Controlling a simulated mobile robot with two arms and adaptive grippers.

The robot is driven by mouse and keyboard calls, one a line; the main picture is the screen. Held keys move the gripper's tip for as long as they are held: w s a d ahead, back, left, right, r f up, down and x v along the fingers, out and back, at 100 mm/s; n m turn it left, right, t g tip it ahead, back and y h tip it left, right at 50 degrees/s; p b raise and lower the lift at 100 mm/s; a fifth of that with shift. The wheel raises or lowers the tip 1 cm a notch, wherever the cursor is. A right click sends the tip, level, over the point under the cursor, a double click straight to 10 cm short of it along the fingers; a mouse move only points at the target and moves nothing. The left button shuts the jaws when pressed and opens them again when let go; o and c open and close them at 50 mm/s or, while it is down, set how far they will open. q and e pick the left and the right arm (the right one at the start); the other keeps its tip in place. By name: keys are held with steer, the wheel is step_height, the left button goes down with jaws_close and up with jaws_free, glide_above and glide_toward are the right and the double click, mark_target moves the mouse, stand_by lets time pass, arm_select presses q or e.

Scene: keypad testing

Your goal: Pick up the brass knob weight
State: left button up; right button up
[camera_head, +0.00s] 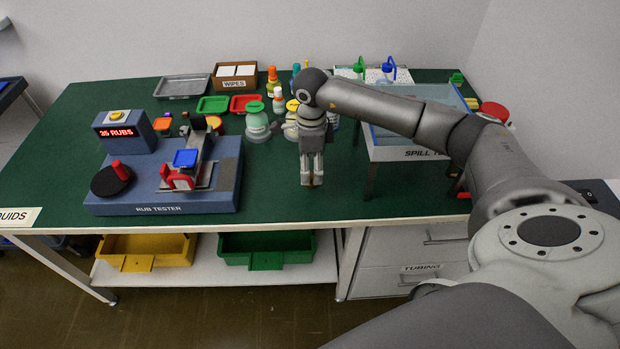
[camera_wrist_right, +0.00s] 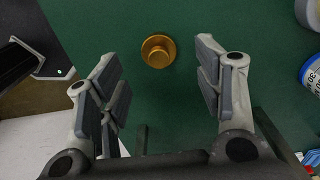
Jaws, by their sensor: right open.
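The brass knob weight (camera_wrist_right: 158,51) is a small round golden piece standing on the green table top (camera_wrist_right: 165,110). In the right wrist view it lies between the lines of my right gripper's two fingers, a little beyond the fingertips. My right gripper (camera_wrist_right: 160,75) is open and empty, with the fingers wide apart. In the head view my right gripper (camera_head: 312,184) points down over the middle of the table near its front, and the weight is mostly hidden beneath it. My left gripper is in neither view.
The blue rub tester (camera_head: 190,200) stands to the left. The spill tray (camera_head: 410,150) on its legs is close on the right. Bottles, including a green-topped one (camera_head: 257,122), stand behind the gripper. The green table front (camera_head: 270,205) is bare between tester and tray stand.

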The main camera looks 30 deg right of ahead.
steer(key=shift+a+f, duration=0.15)
steer(key=shift+f, duration=1.8)
steer(key=c, duration=1.3)
steer(key=shift+w+r, duration=0.1)
